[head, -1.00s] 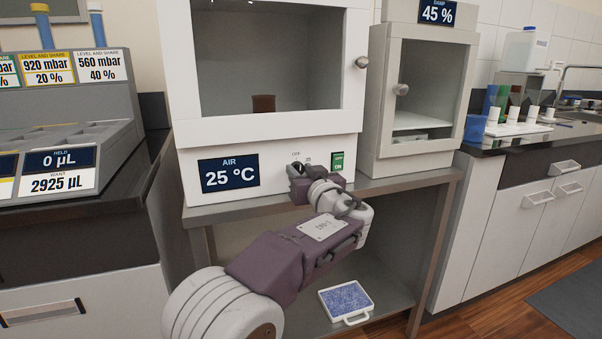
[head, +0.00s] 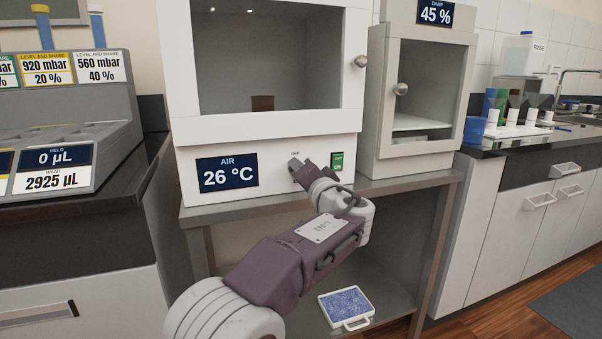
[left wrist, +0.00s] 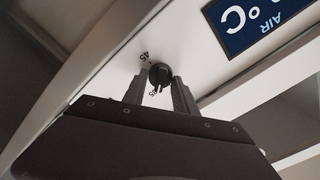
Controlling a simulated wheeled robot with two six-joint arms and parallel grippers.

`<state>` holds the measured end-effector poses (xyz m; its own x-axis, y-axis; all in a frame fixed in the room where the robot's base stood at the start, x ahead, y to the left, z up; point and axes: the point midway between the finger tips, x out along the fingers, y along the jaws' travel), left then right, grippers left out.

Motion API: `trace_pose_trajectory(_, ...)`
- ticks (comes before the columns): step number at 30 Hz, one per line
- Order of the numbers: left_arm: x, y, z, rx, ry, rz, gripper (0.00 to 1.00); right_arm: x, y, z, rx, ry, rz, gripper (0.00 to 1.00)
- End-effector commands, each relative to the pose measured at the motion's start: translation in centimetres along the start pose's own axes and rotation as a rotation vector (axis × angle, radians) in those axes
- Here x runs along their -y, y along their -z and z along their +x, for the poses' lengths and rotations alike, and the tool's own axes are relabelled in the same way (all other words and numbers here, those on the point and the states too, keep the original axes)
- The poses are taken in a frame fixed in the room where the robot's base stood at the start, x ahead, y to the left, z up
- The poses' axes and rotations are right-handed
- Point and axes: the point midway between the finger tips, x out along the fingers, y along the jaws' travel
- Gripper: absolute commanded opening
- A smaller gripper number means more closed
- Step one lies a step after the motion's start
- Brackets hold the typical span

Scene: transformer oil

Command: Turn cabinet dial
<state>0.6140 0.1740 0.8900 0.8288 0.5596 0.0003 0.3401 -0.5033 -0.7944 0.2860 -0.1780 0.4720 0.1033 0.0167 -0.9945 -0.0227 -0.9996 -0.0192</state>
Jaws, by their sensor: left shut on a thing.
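The white cabinet (head: 262,130) stands on a metal table, its lower panel showing a display (head: 227,175) that reads AIR 26 °C. The black dial (left wrist: 159,74) shows in the left wrist view between my fingers, with small numbers printed around it. My left gripper (head: 296,167) is at the lower panel, right of the display, shut on the dial; it also shows in the left wrist view (left wrist: 158,88). The gripper hides the dial in the head view. My right gripper is out of view.
A green switch (head: 337,161) sits on the panel just right of my gripper. A second cabinet (head: 425,95) reading 45 % stands close on the right. A blue-topped case (head: 346,302) lies on the lower shelf.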

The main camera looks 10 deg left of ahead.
Motion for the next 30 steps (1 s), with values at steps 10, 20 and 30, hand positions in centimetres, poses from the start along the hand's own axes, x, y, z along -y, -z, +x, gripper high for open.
trace_pose_trajectory(10,-0.2,0.0,0.0,0.002,-0.003,0.327,0.00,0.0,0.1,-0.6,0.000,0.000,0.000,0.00)
trace_pose_trajectory(20,-0.2,0.0,0.0,0.001,-0.004,0.642,0.00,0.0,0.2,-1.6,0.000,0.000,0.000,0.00)
trace_pose_trajectory(30,-0.3,-0.1,0.0,0.002,-0.004,0.966,0.00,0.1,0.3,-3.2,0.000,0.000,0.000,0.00)
